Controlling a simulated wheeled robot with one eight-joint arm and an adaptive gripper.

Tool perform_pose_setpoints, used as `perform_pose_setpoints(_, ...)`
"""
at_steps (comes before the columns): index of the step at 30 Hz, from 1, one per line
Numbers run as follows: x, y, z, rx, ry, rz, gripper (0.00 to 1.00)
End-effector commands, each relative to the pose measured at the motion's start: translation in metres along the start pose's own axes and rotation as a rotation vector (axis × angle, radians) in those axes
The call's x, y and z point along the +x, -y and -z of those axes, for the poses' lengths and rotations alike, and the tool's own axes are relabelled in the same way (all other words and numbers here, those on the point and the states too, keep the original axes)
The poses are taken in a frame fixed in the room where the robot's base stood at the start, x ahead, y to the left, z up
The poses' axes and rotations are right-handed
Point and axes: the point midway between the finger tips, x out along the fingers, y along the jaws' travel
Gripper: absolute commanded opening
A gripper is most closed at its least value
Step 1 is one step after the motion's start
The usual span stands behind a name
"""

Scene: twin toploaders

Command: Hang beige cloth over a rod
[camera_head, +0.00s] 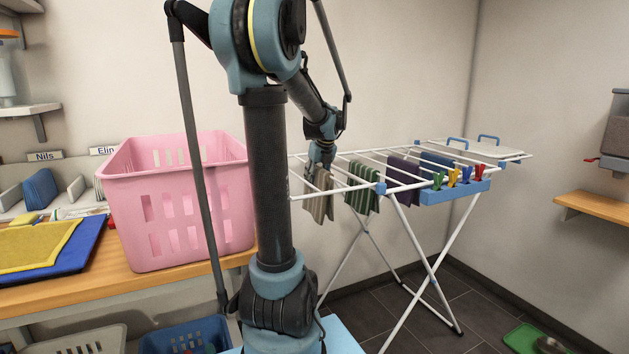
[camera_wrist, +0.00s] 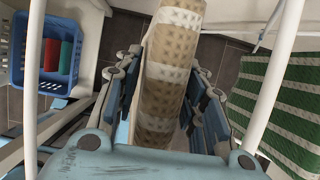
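The beige cloth (camera_head: 319,207) hangs down at the left front part of the white drying rack (camera_head: 372,189). It has a light woven pattern. My gripper (camera_head: 319,168) is just above the cloth, pointing down. In the wrist view, the cloth (camera_wrist: 168,72) runs between the two spread fingers of my gripper (camera_wrist: 168,95). The fingers stand apart on either side of it and look open. White rods show left (camera_wrist: 35,75) and right (camera_wrist: 277,75) of the cloth. Whether a rod lies under the cloth is hidden.
A green striped cloth (camera_head: 362,198) hangs close to the right, with a purple cloth (camera_head: 403,172) and a blue cloth (camera_head: 436,160) beyond. A blue box with colored pegs (camera_head: 455,191) sits on the rack's right front. A pink basket (camera_head: 178,210) stands left on the wooden table.

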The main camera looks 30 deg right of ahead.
Motion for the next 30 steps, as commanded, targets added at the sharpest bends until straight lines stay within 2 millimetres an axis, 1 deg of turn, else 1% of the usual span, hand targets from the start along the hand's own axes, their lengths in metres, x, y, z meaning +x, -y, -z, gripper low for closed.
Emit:
perform_pose_setpoints(1,0.000,0.000,0.000,0.000,0.000,0.000,0.52)
perform_pose_setpoints(2,0.000,0.000,0.000,0.000,0.000,0.000,0.59)
perform_pose_setpoints(3,0.000,0.000,0.000,0.000,0.000,0.000,0.60)
perform_pose_setpoints(13,-0.001,0.000,0.000,0.000,0.000,0.000,0.60)
perform_pose_setpoints(17,-0.009,0.000,0.000,0.001,0.000,0.000,0.60)
perform_pose_setpoints(20,-0.022,0.000,0.000,0.002,0.000,0.001,0.60)
perform_pose_setpoints(30,-0.083,-0.001,0.000,0.002,0.000,0.000,0.60)
